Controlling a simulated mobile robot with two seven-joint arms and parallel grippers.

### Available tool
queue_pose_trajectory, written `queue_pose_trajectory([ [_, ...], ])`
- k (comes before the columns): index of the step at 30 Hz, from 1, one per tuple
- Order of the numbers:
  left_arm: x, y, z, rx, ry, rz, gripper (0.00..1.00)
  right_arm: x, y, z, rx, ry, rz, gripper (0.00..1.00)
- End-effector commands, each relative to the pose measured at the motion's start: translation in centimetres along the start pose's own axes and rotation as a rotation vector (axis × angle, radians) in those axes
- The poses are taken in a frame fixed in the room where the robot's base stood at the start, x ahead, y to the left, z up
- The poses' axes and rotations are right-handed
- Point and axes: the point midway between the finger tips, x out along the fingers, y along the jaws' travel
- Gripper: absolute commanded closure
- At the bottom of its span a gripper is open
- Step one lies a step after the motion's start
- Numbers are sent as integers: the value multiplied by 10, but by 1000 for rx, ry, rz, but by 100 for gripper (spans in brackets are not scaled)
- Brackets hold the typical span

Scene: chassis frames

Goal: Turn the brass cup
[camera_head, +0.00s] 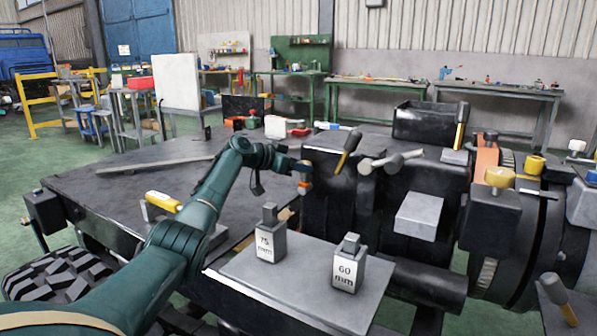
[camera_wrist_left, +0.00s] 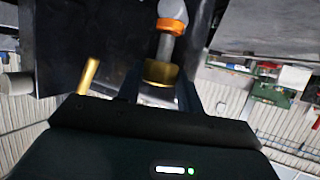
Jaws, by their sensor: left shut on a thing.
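My left gripper (camera_head: 301,172) reaches from the left to the near left side of the dark block at the middle of the chassis. In the left wrist view its two fingers (camera_wrist_left: 159,88) are shut on a brass cup (camera_wrist_left: 159,72), one on each side. The cup sits in line with a grey rod (camera_wrist_left: 165,47) that carries an orange ring (camera_wrist_left: 171,25). In the head view the gripper mostly hides this cup; an orange part (camera_head: 304,187) shows just below the fingers. My right gripper is in neither view.
Blocks marked 75 mm (camera_head: 270,235) and 60 mm (camera_head: 347,265) stand on a grey plate (camera_head: 290,290) in front. A yellow-handled tool (camera_head: 164,201) lies at left. Yellow knobs (camera_head: 499,177) and a drum (camera_head: 530,220) are at right. The dark deck (camera_head: 120,200) has bare room at left.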

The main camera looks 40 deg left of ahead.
Motion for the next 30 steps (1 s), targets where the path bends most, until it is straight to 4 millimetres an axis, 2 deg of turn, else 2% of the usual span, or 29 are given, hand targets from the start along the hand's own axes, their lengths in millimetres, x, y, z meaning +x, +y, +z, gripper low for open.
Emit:
queue_pose_trajectory([
  [11,1,0,2,0,-6,4,86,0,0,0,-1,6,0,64],
  [12,1,0,2,0,-6,4,61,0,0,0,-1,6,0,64],
  [15,1,0,2,0,-5,3,54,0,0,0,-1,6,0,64],
  [23,-1,0,1,1,-2,2,54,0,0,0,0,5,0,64],
  [30,-22,-1,1,2,-4,0,54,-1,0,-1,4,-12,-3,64],
])
